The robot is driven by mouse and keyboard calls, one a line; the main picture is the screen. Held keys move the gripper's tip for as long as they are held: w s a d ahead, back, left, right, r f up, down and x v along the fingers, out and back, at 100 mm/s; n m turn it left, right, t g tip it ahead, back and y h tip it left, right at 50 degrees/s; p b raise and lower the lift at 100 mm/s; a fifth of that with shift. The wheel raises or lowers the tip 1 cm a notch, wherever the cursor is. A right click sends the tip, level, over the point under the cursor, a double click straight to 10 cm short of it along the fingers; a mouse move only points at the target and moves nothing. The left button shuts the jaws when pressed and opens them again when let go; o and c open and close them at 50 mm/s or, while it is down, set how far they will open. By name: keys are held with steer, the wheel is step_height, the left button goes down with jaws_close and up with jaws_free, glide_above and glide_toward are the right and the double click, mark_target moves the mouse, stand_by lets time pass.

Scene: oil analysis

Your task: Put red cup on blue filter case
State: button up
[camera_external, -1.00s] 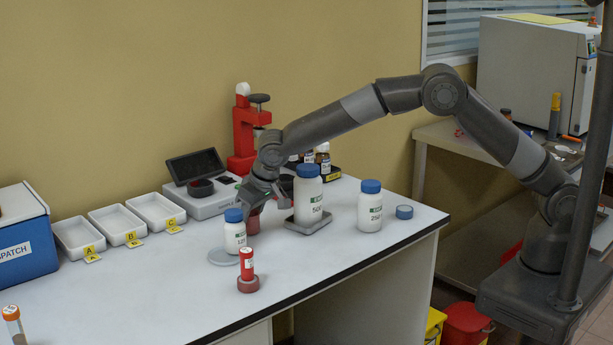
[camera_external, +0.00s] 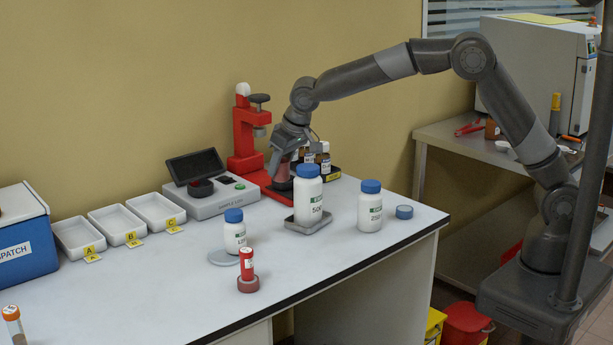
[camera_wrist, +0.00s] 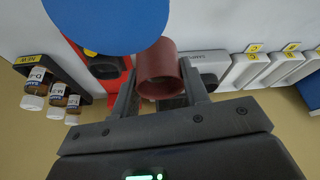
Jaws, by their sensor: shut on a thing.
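The red cup (camera_wrist: 160,62), a dull red open cylinder, is between the fingers of my gripper (camera_wrist: 160,98) in the wrist view. In the external view my gripper (camera_external: 280,174) holds the cup (camera_external: 285,172) above the table, just behind and left of the large white bottle; fingers partly hide it. A small round blue case (camera_external: 404,212), which looks like the blue filter case, lies on the table at the right, beside the medium white bottle. My gripper is well left of it.
The large bottle (camera_external: 307,196) with blue cap stands on a grey tray; its cap (camera_wrist: 105,18) is close in the wrist view. The medium bottle (camera_external: 370,207) stands between it and the blue case. A red press (camera_external: 246,135) and brown vials (camera_external: 323,160) are behind.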

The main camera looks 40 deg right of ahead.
step_height(320, 180, up, 7)
steer(key=s+d+m+g+h, duration=0.15)
steer(key=s+d+m, duration=0.35)
steer(key=s+d, duration=0.5)
steer(key=s+d+m+h, duration=0.2)
steer(key=s+d+m, duration=0.4)
steer(key=d, duration=0.8)
steer(key=s+d+m+g+h, duration=0.15)
steer(key=s+d+m, duration=0.35)
steer(key=s+d, duration=0.5)
glide_above(405, 208)
steer(key=shift+t, duration=0.3)
steer(key=f, duration=0.7)
steer(key=d+f, duration=0.1)
steer(key=f, duration=0.2)
steer(key=shift+s+f, duration=0.1)
steer(key=shift+f, duration=0.3)
steer(key=shift+a+f, duration=0.3)
steer(key=shift+a, duration=0.2)
steer(key=shift+f, duration=1.95)
steer(key=shift+f, duration=0.1)
